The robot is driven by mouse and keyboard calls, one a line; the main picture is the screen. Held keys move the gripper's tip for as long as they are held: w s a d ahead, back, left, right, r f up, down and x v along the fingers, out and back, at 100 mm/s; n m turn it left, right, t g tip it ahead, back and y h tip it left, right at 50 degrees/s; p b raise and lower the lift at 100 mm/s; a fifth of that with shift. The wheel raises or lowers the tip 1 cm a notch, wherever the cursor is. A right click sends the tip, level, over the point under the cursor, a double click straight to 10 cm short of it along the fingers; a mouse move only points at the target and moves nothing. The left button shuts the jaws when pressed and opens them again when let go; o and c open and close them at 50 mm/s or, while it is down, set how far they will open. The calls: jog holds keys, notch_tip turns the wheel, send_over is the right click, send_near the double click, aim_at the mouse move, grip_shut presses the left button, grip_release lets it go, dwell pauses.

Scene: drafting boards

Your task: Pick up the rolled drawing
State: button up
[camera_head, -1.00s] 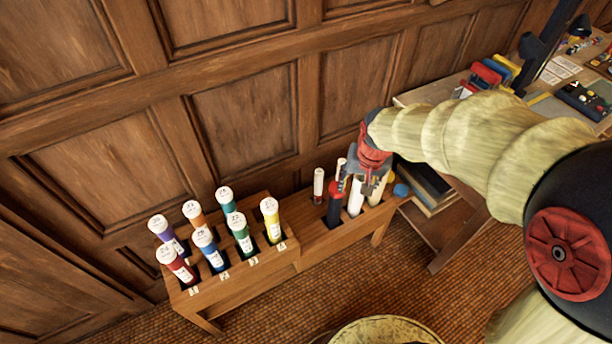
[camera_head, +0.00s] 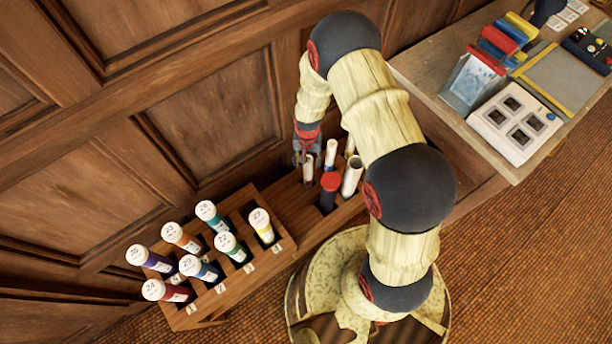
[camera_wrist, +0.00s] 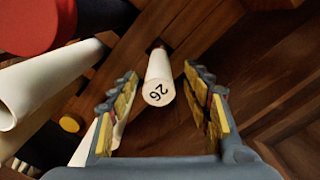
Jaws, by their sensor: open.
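My gripper (camera_head: 307,150) points down over the right-hand wooden rack, its jaws open. In the wrist view my gripper's two fingers (camera_wrist: 160,77) stand on either side of a slim white roll (camera_wrist: 158,68) with "26" on its end. A gap shows between the roll and each finger. The same roll appears just below my gripper in the head view (camera_head: 308,172), upright in a slot; its lower part is hidden in the rack.
Beside it stand a dark tube with a red cap (camera_head: 331,181), a thin white roll (camera_head: 331,152) and a wide open white tube (camera_head: 352,177). Several numbered capped tubes fill the left rack (camera_head: 281,251). A panelled wall (camera_head: 215,125) is close behind; a desk (camera_head: 440,97) is right.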

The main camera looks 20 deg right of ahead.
jog(key=b, duration=0.2)
send_over(308, 179)
jog(key=w, duration=0.2)
jog(key=f, duration=0.6)
jog(key=shift+s+d, duration=0.1)
jog(key=shift+d, duration=0.2)
jog(key=shift+r, duration=0.1)
jog(key=shift+c, duration=1.4)
grip_shut()
